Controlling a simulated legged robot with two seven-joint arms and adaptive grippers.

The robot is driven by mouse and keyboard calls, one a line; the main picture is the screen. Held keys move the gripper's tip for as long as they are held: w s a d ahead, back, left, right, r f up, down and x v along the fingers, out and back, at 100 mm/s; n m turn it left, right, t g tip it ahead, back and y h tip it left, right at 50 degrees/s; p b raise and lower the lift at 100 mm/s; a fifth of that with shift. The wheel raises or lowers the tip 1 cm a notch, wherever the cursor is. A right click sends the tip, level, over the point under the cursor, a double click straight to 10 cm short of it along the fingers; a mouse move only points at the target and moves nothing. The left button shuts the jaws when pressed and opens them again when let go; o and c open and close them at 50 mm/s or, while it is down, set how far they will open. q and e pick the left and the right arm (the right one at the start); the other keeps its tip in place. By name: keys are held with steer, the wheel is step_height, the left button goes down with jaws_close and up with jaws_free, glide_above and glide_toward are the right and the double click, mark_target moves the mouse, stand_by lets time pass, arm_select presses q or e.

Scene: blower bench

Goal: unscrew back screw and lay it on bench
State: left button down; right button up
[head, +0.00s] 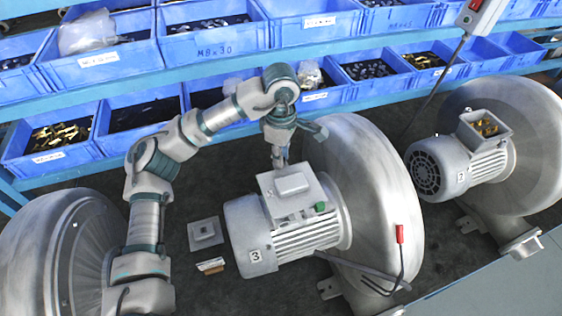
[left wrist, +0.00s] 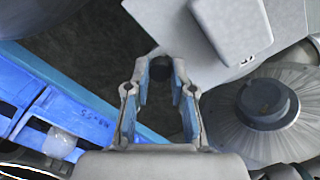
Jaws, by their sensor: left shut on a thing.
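The blower motor marked 3 (head: 290,235) stands mid-bench, with a grey terminal box and lid (head: 292,184) on top. The box also shows in the left wrist view (left wrist: 205,75). My left gripper (head: 279,163) points down at the back edge of this box. In the left wrist view its blue-padded fingers (left wrist: 160,82) are shut on a dark round piece, the back screw (left wrist: 159,67), at the box's edge. I cannot tell whether the screw is still in its hole. In the head view the screw is hidden. My right gripper is not in view.
A loose square cover (head: 205,233) and a small brown-and-white block (head: 211,265) lie left of the motor. Another blower (head: 470,160) stands at right and one (head: 55,255) at left. Blue bins (head: 210,46) line the back. A red-tipped cable (head: 400,235) hangs by the housing.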

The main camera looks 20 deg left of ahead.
arm_select(q)
steer(key=n, duration=0.7)
steer(key=shift+n+b, duration=0.3)
steer(key=n, duration=0.3)
steer(key=shift+n, duration=0.4)
steer(key=n, duration=0.4)
steer(key=shift+b, duration=0.4)
steer(key=c, duration=1.3)
jaws_free()
steer(key=shift+o, duration=0.2)
